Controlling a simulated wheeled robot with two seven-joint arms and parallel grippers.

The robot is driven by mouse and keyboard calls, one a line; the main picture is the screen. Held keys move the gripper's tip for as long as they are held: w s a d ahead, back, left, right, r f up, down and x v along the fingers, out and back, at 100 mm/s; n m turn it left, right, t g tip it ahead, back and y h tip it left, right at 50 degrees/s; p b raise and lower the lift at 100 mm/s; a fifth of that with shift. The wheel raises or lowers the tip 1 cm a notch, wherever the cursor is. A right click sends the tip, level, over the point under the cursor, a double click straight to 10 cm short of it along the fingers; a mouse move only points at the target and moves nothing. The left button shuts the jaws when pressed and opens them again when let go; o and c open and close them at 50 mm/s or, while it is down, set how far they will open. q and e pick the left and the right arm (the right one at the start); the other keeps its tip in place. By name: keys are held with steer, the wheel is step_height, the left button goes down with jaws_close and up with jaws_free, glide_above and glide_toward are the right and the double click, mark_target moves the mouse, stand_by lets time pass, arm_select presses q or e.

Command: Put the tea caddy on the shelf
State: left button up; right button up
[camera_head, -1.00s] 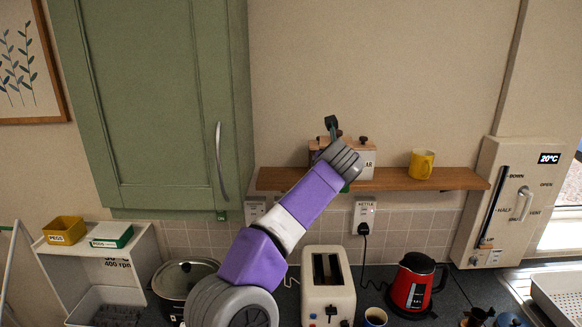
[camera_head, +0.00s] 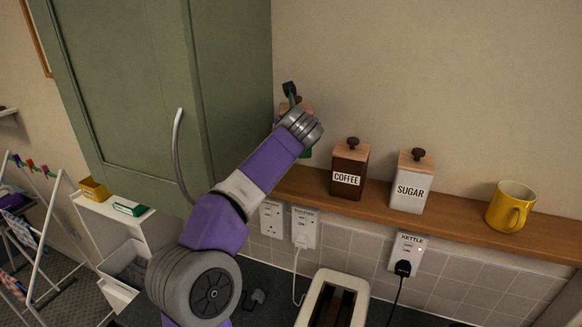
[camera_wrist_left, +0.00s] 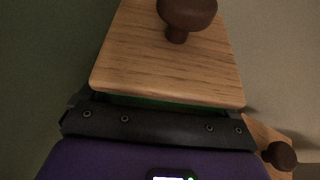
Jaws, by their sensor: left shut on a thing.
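The tea caddy shows a pale wooden lid (camera_wrist_left: 165,60) with a dark round knob and a strip of green body (camera_wrist_left: 170,103) in the left wrist view. My left gripper (camera_wrist_left: 158,125) is shut on it. In the head view my left gripper (camera_head: 294,108) is at the left end of the wooden shelf (camera_head: 445,222), beside the green cabinet. There my wrist hides most of the caddy; a bit of lid and green shows. I cannot tell whether its base touches the shelf. My right gripper is not in view.
A brown COFFEE caddy (camera_head: 350,165), a white SUGAR caddy (camera_head: 411,185) and a yellow mug (camera_head: 510,207) stand on the shelf. The green cabinet (camera_head: 120,90) borders it on the left. A toaster (camera_head: 310,305) is below. Bare shelf lies between SUGAR and the mug.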

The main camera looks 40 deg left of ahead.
arm_select(q)
steer(key=f, duration=0.2)
steer(key=f+b, duration=0.1)
steer(key=f, duration=0.1)
steer(key=shift+s, duration=0.4)
steer(key=shift+w+f+b, duration=0.15)
steer(key=shift+f+b, duration=0.55)
steer(key=shift+f, duration=1.25)
steer(key=shift+f, duration=0.15)
steer(key=o, duration=1.6)
steer(key=shift+f, duration=0.1)
steer(key=shift+r, duration=0.3)
steer(key=b+v, duration=0.1)
steer(key=v, duration=1.1)
steer(key=shift+f+b, duration=0.15)
steer(key=shift+b, duration=0.15)
